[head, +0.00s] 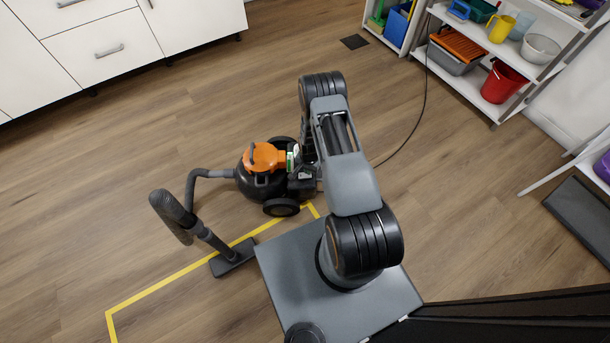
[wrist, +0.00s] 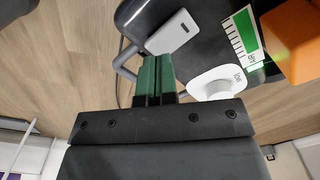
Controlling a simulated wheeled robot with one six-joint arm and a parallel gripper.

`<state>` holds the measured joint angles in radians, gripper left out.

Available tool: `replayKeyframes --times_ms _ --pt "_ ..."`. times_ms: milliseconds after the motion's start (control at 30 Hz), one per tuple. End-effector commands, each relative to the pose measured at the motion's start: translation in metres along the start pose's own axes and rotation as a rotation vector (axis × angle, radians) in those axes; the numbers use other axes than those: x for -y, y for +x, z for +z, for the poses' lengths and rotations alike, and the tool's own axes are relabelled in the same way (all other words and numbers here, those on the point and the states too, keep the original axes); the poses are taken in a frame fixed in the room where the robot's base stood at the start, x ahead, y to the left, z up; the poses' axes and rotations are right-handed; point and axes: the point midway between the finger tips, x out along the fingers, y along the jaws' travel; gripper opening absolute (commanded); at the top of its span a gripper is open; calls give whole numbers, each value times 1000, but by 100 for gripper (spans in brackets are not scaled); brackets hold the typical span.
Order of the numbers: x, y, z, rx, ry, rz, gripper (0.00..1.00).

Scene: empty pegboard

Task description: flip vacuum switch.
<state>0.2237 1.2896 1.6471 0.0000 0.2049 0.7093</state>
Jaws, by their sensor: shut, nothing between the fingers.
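The vacuum (head: 262,178) stands on the wood floor, with a black body and an orange top. In the wrist view its black housing (wrist: 222,14) carries a white rectangular switch (wrist: 172,34), a round white dial (wrist: 212,84) and a green-and-white gauge label (wrist: 244,36). My gripper (wrist: 157,62) has green fingers closed together with nothing between them. The fingertips are close to the lower left end of the switch; I cannot tell whether they touch. In the head view my arm reaches to the vacuum's right side, and the fingers are too small to make out.
The vacuum's hose and floor nozzle (head: 233,259) lie left of it, by a yellow floor line (head: 165,281). A black cable (head: 421,115) runs toward the shelves (head: 497,52) at upper right. White cabinets (head: 115,40) stand upper left. The floor between is clear.

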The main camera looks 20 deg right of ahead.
Motion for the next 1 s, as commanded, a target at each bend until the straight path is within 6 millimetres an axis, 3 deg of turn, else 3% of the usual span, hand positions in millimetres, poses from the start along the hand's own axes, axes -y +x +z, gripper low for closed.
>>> replayKeyframes --times_ms 1000 --pt "0 13 0 0 0 0 0"
